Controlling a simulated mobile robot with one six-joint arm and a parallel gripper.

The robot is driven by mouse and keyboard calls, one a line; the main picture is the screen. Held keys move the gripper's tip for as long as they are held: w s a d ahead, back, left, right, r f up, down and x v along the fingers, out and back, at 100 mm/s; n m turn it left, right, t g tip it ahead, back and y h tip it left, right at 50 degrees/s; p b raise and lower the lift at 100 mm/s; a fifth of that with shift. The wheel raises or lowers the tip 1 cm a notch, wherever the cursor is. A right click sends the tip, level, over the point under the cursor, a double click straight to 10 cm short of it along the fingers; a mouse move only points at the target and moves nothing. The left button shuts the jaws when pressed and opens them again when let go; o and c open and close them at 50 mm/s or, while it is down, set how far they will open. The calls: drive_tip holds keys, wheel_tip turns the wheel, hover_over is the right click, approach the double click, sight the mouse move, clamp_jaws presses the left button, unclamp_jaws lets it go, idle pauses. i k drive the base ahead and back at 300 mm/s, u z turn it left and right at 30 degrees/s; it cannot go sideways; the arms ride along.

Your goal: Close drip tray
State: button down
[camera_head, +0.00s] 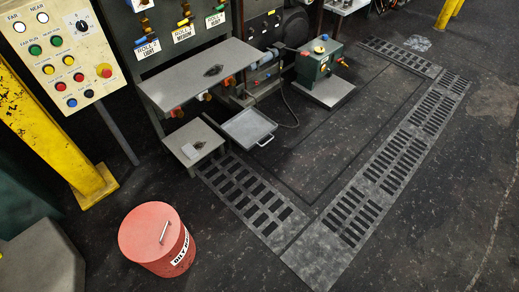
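The drip tray (248,123) is a shallow grey pan with a raised rim. It sticks out toward the front from under the machine, low over the floor, and looks empty. A light handle (266,141) is on its front right edge. The tray's back end is partly hidden by the machine. My gripper is not in view.
A grey stand (193,141) is just left of the tray, below a wider shelf (198,75). A red lidded can (152,232) stands front left. A green unit (320,61) and a dark cable lie to the right. Floor grates (255,197) and open floor lie in front.

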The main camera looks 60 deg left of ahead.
sight(249, 128)
drive_tip(key=u, duration=0.05)
drive_tip(key=i, duration=1.05)
drive_tip(key=u, duration=4.55)
drive_tip(key=i, duration=0.1)
drive_tip(key=z, duration=3.25)
drive_tip(key=k, duration=0.2)
drive_tip(key=u, duration=2.75)
